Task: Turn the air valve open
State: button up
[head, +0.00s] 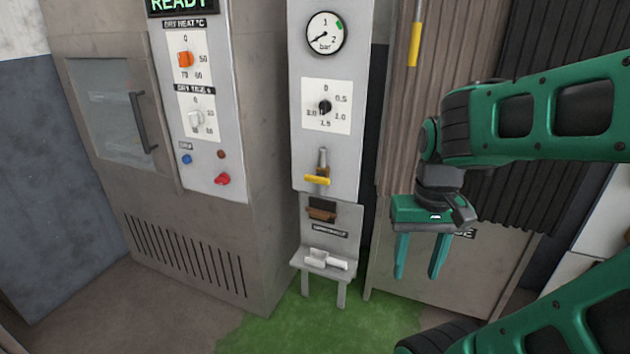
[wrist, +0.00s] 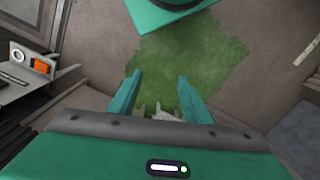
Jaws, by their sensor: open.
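The air valve (head: 318,180) has a yellow lever handle lying roughly crosswise, on the narrow grey panel in the head view. Above it are a black regulator knob (head: 325,107) on a white scale and a round pressure gauge (head: 326,33) in bar, its needle pointing to the lower left. My gripper (head: 421,275) is to the right of the panel and lower than the valve, fingers pointing down, apart and empty. In the wrist view my gripper (wrist: 158,80) has its two fingers spread above the floor. I cannot make out the valve there.
A small shelf (head: 322,264) with white pieces juts out below the valve. A drying cabinet (head: 180,120) with knobs and a READY display stands to the left. A ribbed brown curtain (head: 400,110) hangs behind my arm. A green patch (head: 310,325) covers the floor in front.

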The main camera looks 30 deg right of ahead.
jog(key=o, duration=0.5)
jog(key=shift+s+d+r, duration=0.2)
jog(key=shift+s+r, duration=0.05)
jog(key=shift+s, duration=0.15)
jog(key=o, duration=0.7)
jog(key=shift+m+h, duration=0.4)
jog(key=shift+m, duration=0.3)
jog(key=w+d, duration=0.2)
jog(key=w, duration=0.1)
jog(key=shift+w+d+f, duration=0.2)
jog(key=shift+d+f, duration=0.1)
jog(key=shift+d, duration=0.1)
jog(key=w+d+f+m+h, duration=0.2)
jog(key=w+d+m+h, duration=0.3)
jog(key=w, duration=0.7)
jog(key=w+d+f+h, duration=0.3)
jog(key=w+d, duration=0.4)
jog(key=w, duration=0.5)
jog(key=n+t+h, duration=0.2)
jog(key=t+h, duration=0.3)
jog(key=t, duration=0.6)
send_near(315, 180)
jog(key=x, duration=1.1)
jog(key=shift+d+r, duration=0.1)
jog(key=shift+d, duration=0.05)
jog(key=shift+c, duration=0.6)
